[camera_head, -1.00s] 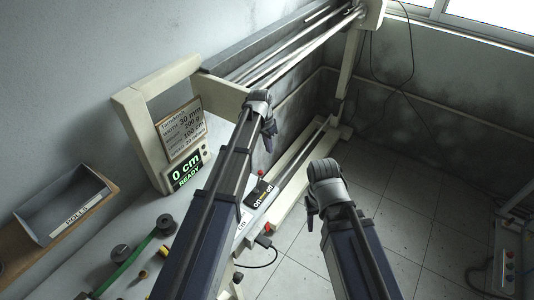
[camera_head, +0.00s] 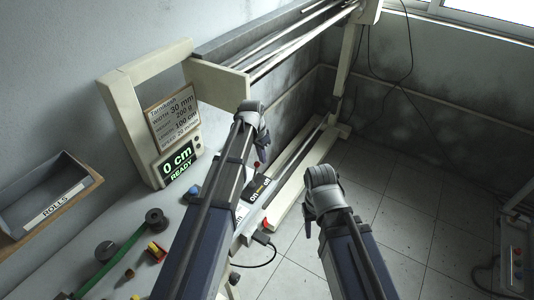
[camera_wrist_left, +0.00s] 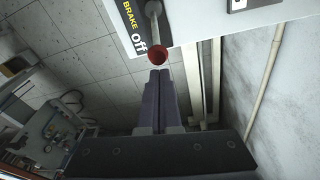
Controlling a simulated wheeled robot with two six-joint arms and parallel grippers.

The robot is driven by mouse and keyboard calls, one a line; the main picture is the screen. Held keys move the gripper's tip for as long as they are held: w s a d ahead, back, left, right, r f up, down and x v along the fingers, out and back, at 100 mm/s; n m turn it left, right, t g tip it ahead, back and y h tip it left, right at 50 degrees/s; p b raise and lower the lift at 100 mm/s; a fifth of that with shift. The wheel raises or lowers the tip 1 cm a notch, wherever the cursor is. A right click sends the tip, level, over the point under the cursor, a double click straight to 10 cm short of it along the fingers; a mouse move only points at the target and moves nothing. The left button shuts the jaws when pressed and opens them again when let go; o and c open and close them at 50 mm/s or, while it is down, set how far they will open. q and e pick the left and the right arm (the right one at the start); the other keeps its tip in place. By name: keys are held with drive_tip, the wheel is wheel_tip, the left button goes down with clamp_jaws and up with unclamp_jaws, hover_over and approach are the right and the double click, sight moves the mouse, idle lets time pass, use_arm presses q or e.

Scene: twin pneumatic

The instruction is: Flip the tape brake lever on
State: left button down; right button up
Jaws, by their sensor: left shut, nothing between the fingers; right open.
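The tape brake lever has a red knob (camera_wrist_left: 160,56) on a pale shaft in the left wrist view. It stands by a black label (camera_wrist_left: 133,22) reading BRAKE and off. In the head view the knob (camera_head: 257,165) shows small above the on/off label (camera_head: 261,189). My left gripper (camera_head: 263,156) is shut and empty, right by the knob. In the left wrist view its fingertips (camera_wrist_left: 159,74) lie just below the knob; I cannot tell whether they touch. The lever's exact setting is unclear. My right gripper (camera_head: 308,222) is open and empty, over the floor to the right.
A pale machine frame (camera_head: 125,115) carries a display (camera_head: 177,162) reading 0 cm READY. A ROLLS bin (camera_head: 45,190) is at left. Green tape (camera_head: 125,250) and small parts lie on the bench. Another red knob (camera_head: 266,224) is near the bench edge.

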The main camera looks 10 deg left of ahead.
use_arm(q)
drive_tip(key=shift+s+a, duration=0.1)
use_arm(e)
drive_tip(key=shift+w, duration=0.1)
use_arm(q)
drive_tip(key=shift+s, duration=0.2)
drive_tip(key=shift+s+a+r+t, duration=0.15)
drive_tip(key=shift+s+t, duration=0.1)
drive_tip(key=shift+t, duration=0.05)
